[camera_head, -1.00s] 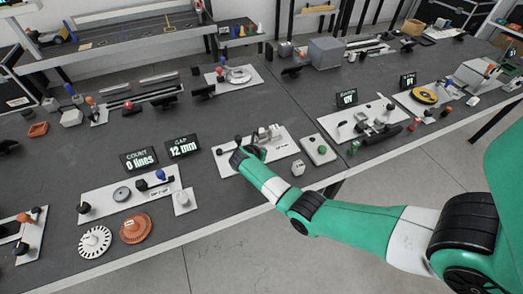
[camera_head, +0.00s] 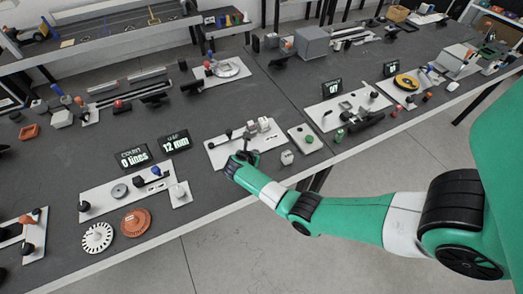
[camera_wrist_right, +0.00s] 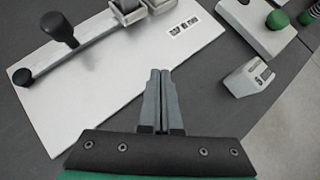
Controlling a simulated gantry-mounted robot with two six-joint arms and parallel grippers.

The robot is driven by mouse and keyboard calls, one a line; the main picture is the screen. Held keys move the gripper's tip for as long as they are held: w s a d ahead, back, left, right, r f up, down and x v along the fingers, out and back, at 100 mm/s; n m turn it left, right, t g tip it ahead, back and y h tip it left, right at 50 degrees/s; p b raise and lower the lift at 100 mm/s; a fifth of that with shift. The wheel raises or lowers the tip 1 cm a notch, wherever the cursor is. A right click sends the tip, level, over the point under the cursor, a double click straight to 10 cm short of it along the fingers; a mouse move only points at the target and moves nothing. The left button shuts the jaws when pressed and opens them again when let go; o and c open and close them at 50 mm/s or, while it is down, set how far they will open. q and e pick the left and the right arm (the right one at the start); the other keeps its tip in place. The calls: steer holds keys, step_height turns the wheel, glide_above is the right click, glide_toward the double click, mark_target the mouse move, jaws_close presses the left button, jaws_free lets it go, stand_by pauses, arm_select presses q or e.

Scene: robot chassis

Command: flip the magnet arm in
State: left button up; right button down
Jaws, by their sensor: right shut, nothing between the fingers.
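My right gripper (camera_head: 248,156) is shut and empty, just above the front part of a white plate (camera_head: 272,142). In the right wrist view, the closed fingertips (camera_wrist_right: 160,72) point at the bare surface of this plate (camera_wrist_right: 95,95). On the plate, a flat bar with a black upright knob (camera_wrist_right: 58,28) runs from a black round pivot (camera_wrist_right: 22,76) toward two grey blocks (camera_wrist_right: 127,10). The fingers are apart from the knob, which is to their left. No part is labelled as a magnet arm, so I cannot tell if this bar is it. My left gripper is out of view.
A plate with a green button (camera_head: 308,139) and a small white block (camera_wrist_right: 249,78) lie to the right. Displays reading 0 lines (camera_head: 133,157) and GAP 12 mm (camera_head: 175,142) stand left, behind another plate with knobs (camera_head: 105,198).

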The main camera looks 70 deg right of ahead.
arm_select(q)
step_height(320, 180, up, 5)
steer(key=p, duration=0.3)
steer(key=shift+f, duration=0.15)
arm_select(e)
steer(key=s+a+r, duration=0.4)
steer(key=r, duration=0.2)
steer(key=shift+a, duration=0.25)
